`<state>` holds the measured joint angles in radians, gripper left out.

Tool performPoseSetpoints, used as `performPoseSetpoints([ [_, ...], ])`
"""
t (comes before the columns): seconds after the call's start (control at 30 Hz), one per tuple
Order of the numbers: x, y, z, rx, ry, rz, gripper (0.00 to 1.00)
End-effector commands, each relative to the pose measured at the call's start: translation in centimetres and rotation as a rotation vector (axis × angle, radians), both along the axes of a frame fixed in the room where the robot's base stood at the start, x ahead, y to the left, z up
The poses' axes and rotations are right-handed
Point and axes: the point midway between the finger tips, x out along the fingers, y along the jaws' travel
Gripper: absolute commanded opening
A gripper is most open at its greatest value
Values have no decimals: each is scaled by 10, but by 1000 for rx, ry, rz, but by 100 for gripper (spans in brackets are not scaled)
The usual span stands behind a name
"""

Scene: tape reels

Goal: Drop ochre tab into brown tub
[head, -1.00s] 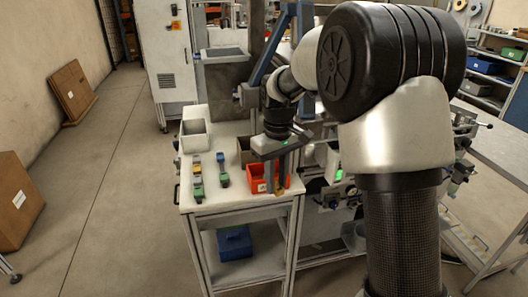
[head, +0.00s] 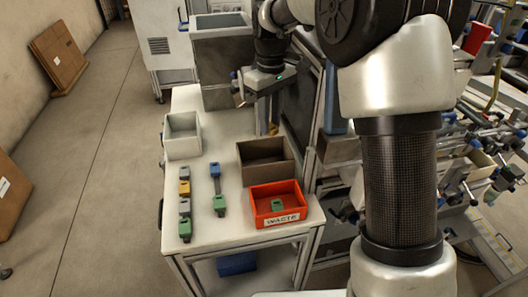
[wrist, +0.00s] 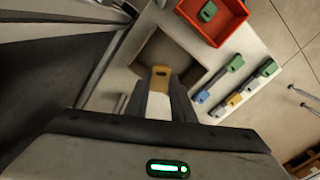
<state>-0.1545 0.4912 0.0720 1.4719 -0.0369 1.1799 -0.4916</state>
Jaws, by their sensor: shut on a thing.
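My gripper (wrist: 160,98) is shut on the ochre tab (wrist: 160,77), which shows between the fingertips in the wrist view. In the head view the gripper (head: 268,118) hangs near the back of the brown tub (head: 262,172), with a small ochre bit (head: 273,129) at its tips. The brown tub (wrist: 167,50) lies behind the tab in the wrist view, so the tab appears above or close to it. The exact height cannot be told. The tub stands open on the white table, and its inside is partly hidden.
A white bin (head: 182,146) stands at the back left. Several tabs lie in two rows, including a yellow one (head: 184,188). The table (head: 235,240) has clear room between.

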Motion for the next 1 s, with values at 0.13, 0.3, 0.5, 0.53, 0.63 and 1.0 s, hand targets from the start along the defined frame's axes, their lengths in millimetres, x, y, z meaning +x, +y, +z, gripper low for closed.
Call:
performPoseSetpoints([
  [0.13, 0, 0, -7, 0, 0, 0, 0],
  [0.3, 0, 0, -24, -1, 1, 0, 0],
  [0.5, 0, 0, -49, 0, 0, 0, 0],
  [0.53, 0, 0, -52, 0, 0, 0, 0],
  [0.63, 0, 0, -59, 0, 0, 0, 0],
  [1.0, 0, 0, -60, 0, 0, 0, 29],
])
